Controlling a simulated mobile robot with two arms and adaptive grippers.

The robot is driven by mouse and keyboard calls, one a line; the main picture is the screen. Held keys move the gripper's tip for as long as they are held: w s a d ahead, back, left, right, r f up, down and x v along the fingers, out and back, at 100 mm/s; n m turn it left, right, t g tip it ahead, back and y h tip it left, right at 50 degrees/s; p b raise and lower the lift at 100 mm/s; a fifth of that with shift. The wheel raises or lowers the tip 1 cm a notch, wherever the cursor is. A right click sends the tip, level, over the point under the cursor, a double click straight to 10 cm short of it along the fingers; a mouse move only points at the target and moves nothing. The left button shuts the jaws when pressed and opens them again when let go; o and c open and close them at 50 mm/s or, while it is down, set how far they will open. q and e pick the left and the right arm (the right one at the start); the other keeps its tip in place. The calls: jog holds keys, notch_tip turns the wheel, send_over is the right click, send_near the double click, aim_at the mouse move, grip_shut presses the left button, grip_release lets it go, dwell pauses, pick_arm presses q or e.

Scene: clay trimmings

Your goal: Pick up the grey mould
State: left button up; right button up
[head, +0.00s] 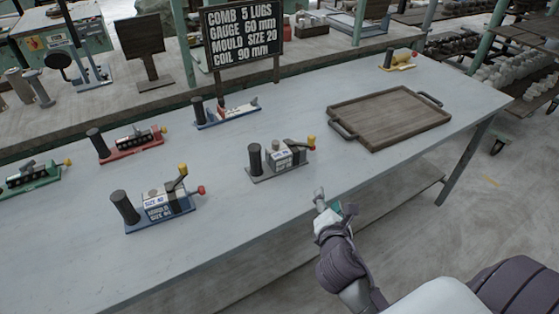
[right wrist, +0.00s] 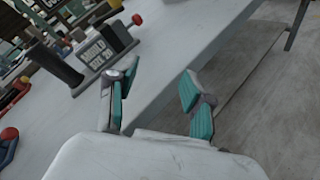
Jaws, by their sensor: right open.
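The grey mould (head: 285,153) stands on the table, left of the tray, with a black cylinder at its left end and a red and yellow knob at its right. It also shows at upper left in the right wrist view (right wrist: 97,52), with a white-lettered label too blurred to read surely. My right gripper (head: 334,206) is at the table's front edge, nearer than the grey mould and to its right, apart from it. Its teal-padded fingers (right wrist: 155,97) are spread and empty. My left gripper is not in view.
A blue mould (head: 160,207) stands left of the grey one. Red (head: 130,145), green (head: 32,176) and blue-based (head: 226,112) tools stand behind and left. A wooden tray (head: 389,118) lies at right, empty. A sign (head: 243,36) reads mould size 20.

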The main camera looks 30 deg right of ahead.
aim_at(312, 142)
jog(key=w+r+n+t, duration=0.1)
jog(key=n, duration=0.2)
jog(key=w+r+n+t, duration=0.1)
jog(key=r+n, duration=0.1)
jog(key=w+r+n+t, duration=0.1)
jog(key=n, duration=0.2)
jog(key=shift+w+a+r+n, duration=0.15)
jog(key=shift+w+r+n, duration=0.15)
jog(key=shift+w, duration=0.05)
jog(key=shift+w+r+n+t, duration=0.15)
jog(key=shift+w+n+t, duration=0.15)
jog(key=shift+w+n, duration=0.1)
jog(key=x, duration=0.7)
jog(key=shift+w+d, duration=0.2)
jog(key=shift+w, duration=0.15)
jog(key=shift+r+p+x, duration=0.15)
jog(key=shift+p+x, duration=0.15)
jog(key=shift+x, duration=1.05)
jog(key=shift+r+p+x, duration=0.2)
jog(key=shift+p+x, duration=0.05)
jog(key=shift+x, duration=1.15)
jog(key=shift+a, duration=0.2)
jog(key=shift+c, duration=0.3)
grip_shut()
jog(key=shift+r, duration=0.1)
